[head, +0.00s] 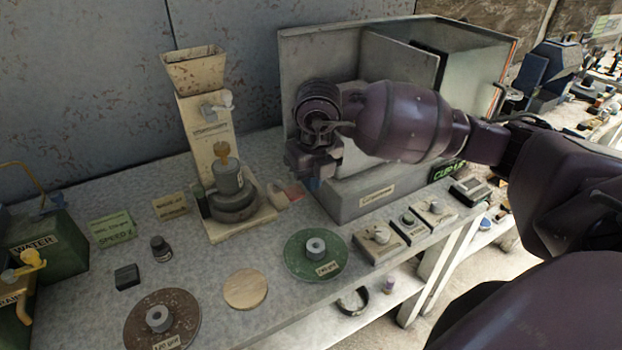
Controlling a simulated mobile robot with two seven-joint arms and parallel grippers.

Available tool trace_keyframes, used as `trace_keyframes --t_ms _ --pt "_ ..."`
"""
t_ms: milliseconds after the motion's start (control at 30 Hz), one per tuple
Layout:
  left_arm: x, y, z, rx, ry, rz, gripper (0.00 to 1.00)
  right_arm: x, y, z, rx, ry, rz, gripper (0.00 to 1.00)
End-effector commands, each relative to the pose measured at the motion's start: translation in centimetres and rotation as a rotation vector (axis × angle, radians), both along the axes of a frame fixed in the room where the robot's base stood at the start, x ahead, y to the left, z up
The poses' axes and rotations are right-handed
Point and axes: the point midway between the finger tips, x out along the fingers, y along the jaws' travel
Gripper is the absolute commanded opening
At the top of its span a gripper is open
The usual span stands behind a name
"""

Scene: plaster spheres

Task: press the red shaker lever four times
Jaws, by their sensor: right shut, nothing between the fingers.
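My right arm (400,118) reaches in from the right across the workbench. My right gripper (312,182) points down in front of the grey cabinet and is shut with nothing in it. Just left of its fingertips, a small pale red part (294,191) shows low on the bench beside the shaker machine's base; it may be the red lever. I cannot tell whether the fingertips touch it. The beige machine (207,135) has a hopper on top and a dark grey cup (231,190) at its base. My left gripper is not in view.
A green disc (296,262), a brown disc (187,308) and a pale round plate (245,289) lie at the front. Small switch boxes (378,243) line the right front edge. A green water box (60,240) stands at left. The open cabinet (300,50) is behind my gripper.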

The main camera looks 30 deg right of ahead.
Motion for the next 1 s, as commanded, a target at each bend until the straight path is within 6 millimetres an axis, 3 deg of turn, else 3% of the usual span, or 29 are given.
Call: trace_keyframes --t_ms 1000 --pt "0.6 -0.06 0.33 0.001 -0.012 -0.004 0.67 0.01 0.01 -0.03 0.0 0.0 0.0 0.0"
